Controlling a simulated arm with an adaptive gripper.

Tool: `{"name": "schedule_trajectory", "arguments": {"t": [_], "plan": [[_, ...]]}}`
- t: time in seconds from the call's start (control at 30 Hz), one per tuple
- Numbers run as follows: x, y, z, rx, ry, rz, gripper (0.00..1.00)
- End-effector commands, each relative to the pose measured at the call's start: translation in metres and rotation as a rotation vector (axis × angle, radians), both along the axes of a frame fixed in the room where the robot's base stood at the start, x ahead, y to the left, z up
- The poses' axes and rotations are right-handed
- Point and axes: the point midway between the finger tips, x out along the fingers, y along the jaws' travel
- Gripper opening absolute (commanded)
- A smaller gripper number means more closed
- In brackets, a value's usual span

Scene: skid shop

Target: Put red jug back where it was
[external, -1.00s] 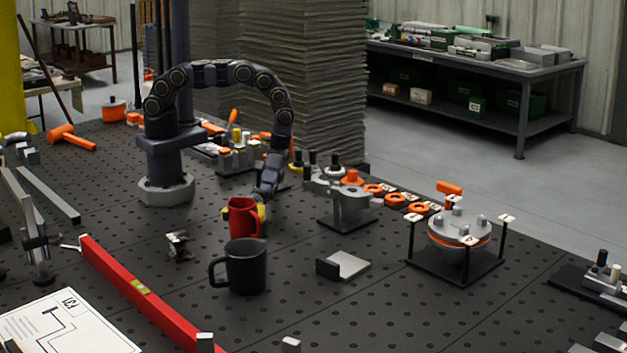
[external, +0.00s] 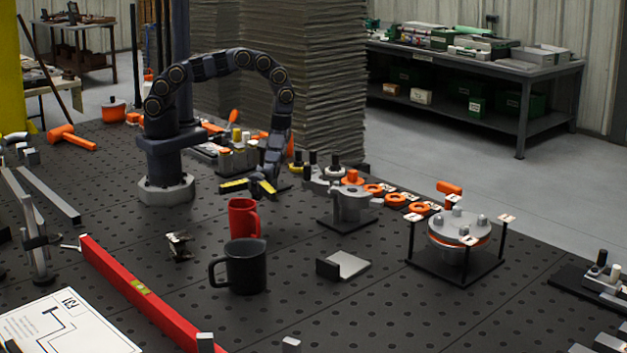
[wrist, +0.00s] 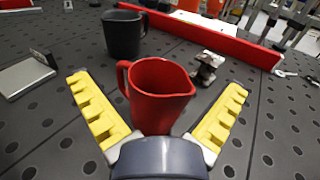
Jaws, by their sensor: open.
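The red jug (external: 243,219) stands upright on the dark perforated table, just behind the black mug (external: 245,267) in the external view. My gripper (external: 250,186) is open and empty, above and behind the jug. In the wrist view, the red jug (wrist: 158,92) stands in front of my gripper (wrist: 160,112), between the lines of its spread yellow fingers, with its handle to the left. The black mug (wrist: 124,33) stands beyond it. The jug's base is partly hidden by the wrist.
A long red level (external: 140,290) lies left of the mug. A small metal part (external: 178,245) sits left of the jug. A metal angle plate (external: 344,265) lies to the right. A pump-like fixture (external: 350,207) and round flange stand (external: 458,235) stand farther right.

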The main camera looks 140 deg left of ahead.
Motion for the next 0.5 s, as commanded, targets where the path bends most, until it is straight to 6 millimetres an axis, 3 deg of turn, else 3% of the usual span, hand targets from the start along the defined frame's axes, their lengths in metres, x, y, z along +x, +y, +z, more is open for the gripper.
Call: {"name": "schedule_trajectory", "arguments": {"t": [0.2, 0.5], "plan": [[0.000, 0.000, 0.022, -0.001, 0.001, 0.002, 1.00], [-0.001, -0.006, 0.034, 0.016, -0.019, -0.037, 1.00]]}}
